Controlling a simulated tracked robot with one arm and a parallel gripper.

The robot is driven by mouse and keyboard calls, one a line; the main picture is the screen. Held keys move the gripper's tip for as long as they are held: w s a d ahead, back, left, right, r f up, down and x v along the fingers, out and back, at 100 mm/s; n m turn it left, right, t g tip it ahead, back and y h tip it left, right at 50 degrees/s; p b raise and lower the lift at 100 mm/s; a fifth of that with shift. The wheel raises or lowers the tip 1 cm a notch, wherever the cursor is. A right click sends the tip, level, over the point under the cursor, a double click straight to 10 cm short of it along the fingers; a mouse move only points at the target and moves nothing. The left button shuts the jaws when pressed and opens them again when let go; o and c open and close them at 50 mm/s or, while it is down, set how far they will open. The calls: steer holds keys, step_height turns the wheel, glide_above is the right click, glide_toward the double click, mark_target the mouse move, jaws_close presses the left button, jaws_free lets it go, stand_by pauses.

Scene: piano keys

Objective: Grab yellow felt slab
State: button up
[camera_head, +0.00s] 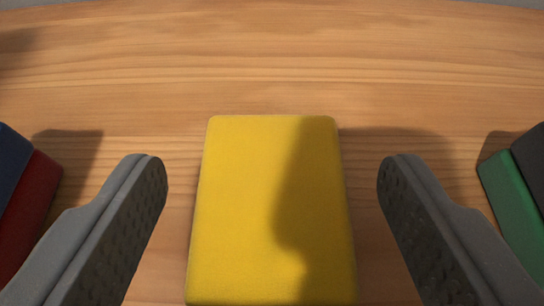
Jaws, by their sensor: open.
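The yellow felt slab (240,210) lies flat on the wooden table, in the lower middle of the head camera view. Its near end runs close to the bottom edge of the picture. My gripper (271,172) is open, with one finger to the left of the slab and one to the right. A gap of bare wood shows between each finger and the slab, and the jaws hold nothing. A shadow covers part of the slab's right half. I cannot tell how high the fingertips are above the table.
Red (30,205) and blue (10,165) blocks sit at the left edge, close to my left finger. Green (510,205) and dark (532,160) blocks sit at the right edge, close to my right finger. The wooden table (270,65) is clear beyond the slab.

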steer(key=c, duration=1)
steer(key=shift+c, duration=0.2)
